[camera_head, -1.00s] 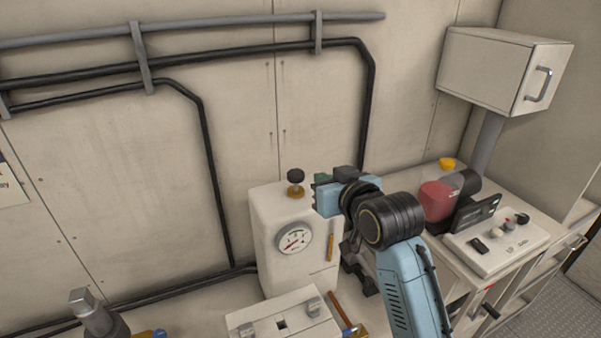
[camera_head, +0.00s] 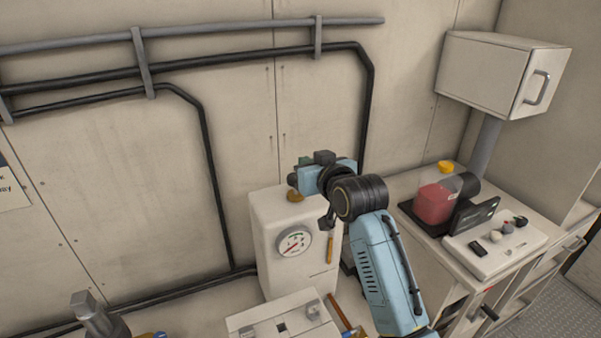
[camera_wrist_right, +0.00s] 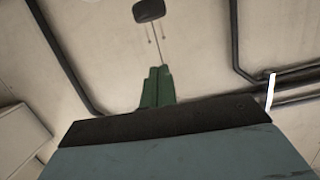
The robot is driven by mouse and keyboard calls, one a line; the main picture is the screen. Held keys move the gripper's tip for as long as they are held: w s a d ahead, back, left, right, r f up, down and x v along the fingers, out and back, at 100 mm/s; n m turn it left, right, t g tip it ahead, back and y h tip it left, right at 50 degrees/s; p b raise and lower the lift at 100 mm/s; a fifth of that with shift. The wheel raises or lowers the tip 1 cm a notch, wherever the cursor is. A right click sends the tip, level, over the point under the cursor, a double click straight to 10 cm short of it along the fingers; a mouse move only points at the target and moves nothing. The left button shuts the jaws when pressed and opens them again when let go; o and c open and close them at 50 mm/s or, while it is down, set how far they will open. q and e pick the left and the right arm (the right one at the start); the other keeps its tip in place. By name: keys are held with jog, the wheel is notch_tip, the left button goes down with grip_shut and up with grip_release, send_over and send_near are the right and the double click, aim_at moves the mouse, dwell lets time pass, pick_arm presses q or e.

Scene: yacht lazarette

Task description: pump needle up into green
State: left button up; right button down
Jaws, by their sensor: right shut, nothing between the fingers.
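A white pump housing (camera_head: 272,213) stands against the wall. Its round gauge (camera_head: 294,241) has a green part near the top and red at the lower left. The thin needle seems to point to the lower left, in or near the red. The brass collar (camera_head: 294,195) is on top of the housing. The black knob (camera_wrist_right: 148,10) shows on a thin rod in the right wrist view, beyond my fingertips; in the head view my gripper largely hides it. My right gripper (camera_wrist_right: 157,88) is shut and empty, above the housing at the knob.
A bench on the right holds a red container (camera_head: 434,203) and a white control panel (camera_head: 494,245). A wall cabinet (camera_head: 500,72) hangs above. Dark pipes (camera_head: 205,140) run along the wall.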

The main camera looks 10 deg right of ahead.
jog(key=w+f, duration=0.1)
jog(key=w+f+p, duration=0.1)
jog(key=w+f, duration=0.1)
jog(key=shift+w+a+f, duration=0.25)
jog(key=shift+a+f, duration=0.05)
jog(key=shift+a, duration=0.1)
pick_arm(q)
jog(key=shift+r, duration=0.55)
pick_arm(e)
jog(key=shift+f, duration=0.6)
